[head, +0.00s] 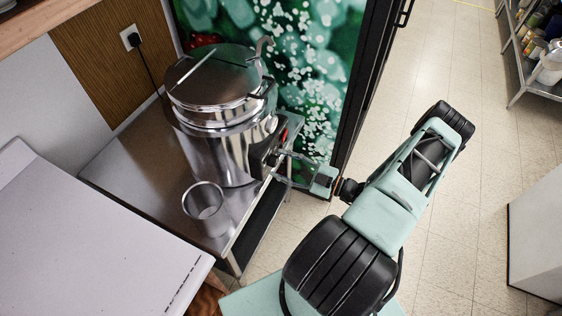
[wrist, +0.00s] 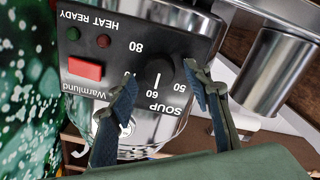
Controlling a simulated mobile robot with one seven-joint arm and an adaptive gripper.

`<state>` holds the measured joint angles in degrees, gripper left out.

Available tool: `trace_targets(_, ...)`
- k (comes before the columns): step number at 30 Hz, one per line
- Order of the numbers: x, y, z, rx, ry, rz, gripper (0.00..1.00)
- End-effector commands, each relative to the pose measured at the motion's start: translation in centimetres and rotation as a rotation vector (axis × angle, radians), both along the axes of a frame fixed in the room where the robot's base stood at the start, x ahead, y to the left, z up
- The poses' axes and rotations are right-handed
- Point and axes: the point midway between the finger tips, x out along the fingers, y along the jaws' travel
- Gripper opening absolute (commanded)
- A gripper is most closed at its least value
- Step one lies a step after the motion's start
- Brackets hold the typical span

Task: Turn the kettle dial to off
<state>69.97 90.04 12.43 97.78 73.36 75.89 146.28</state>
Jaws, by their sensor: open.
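The kettle (head: 222,155) is a shiny steel soup kettle with a lid, standing on a steel table. Its black control panel (wrist: 115,60) faces my gripper. The black dial (wrist: 160,72) is on this panel, with temperature numbers and the word SOUP around it. Its white mark points toward the bottom of the wrist picture, and I see no off label. My gripper (wrist: 162,80) is open, with one fingertip on each side of the dial; I cannot tell whether they touch it. In the head view my gripper (head: 278,168) is at the panel and hides the dial.
A red switch (wrist: 85,68), a green lamp (wrist: 72,33) and a red lamp (wrist: 103,41) sit beside the dial. A steel cup (head: 206,208) stands on the steel table (head: 125,165) in front of the kettle. A white counter (head: 90,245) is at left.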

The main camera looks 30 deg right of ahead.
Motion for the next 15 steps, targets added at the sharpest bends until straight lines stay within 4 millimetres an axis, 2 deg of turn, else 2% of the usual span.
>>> trace_targets(10, 0.39, 0.31, -0.06, -0.002, 0.000, 0.000, 0.46)
trace_targets(15, 0.39, 0.30, -0.04, -0.002, 0.000, 0.000, 0.28)
